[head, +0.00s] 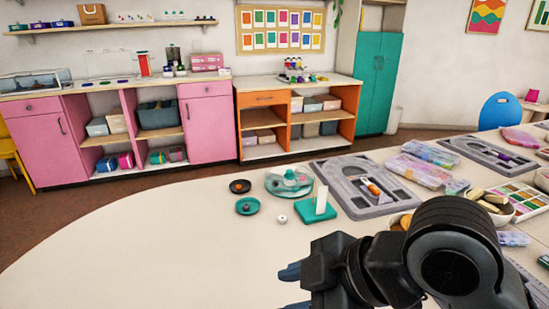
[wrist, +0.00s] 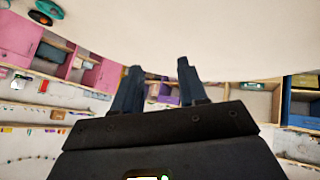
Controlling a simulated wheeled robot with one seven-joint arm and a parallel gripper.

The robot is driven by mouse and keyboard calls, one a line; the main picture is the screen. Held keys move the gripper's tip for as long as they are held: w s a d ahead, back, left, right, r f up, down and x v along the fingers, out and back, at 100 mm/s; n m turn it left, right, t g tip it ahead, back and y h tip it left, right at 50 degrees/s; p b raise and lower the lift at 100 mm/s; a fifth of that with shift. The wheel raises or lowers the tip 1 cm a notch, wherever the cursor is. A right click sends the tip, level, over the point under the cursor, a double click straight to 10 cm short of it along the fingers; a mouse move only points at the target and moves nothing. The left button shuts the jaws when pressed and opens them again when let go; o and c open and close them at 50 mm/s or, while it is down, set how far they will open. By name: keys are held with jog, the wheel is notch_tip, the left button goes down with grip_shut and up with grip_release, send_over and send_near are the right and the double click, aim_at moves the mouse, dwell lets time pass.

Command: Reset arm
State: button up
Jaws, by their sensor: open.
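My gripper (wrist: 160,78) shows in the wrist view with its two dark fingers apart and nothing between them. In the head view my arm reaches in from the lower right, and the blue-grey fingertips (head: 290,272) point left over the white table (head: 150,255). Part of the gripper is hidden behind my own wrist there. The fingers are apart from the objects on the table.
A grey bead board (head: 345,190), a teal stand (head: 315,210), a clear teal-based dispenser (head: 289,181), small dishes (head: 247,206) and a white bead (head: 282,218) lie beyond my gripper. Boxes and a bowl crowd the right. The table's left side is clear.

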jog(key=w+a+r+m+t+y, duration=0.1)
jog(key=a+r+m+t+y, duration=0.3)
jog(key=a, duration=0.1)
jog(key=s+d+f+m+t+h, duration=0.7)
jog(key=s+d+f+m+h, duration=0.35)
jog(key=s+m, duration=0.45)
jog(key=s+d, duration=1.3)
jog(key=s, duration=0.3)
jog(key=shift+r+n+h, duration=0.15)
jog(key=shift+n+h, duration=0.15)
jog(key=shift+h, duration=0.15)
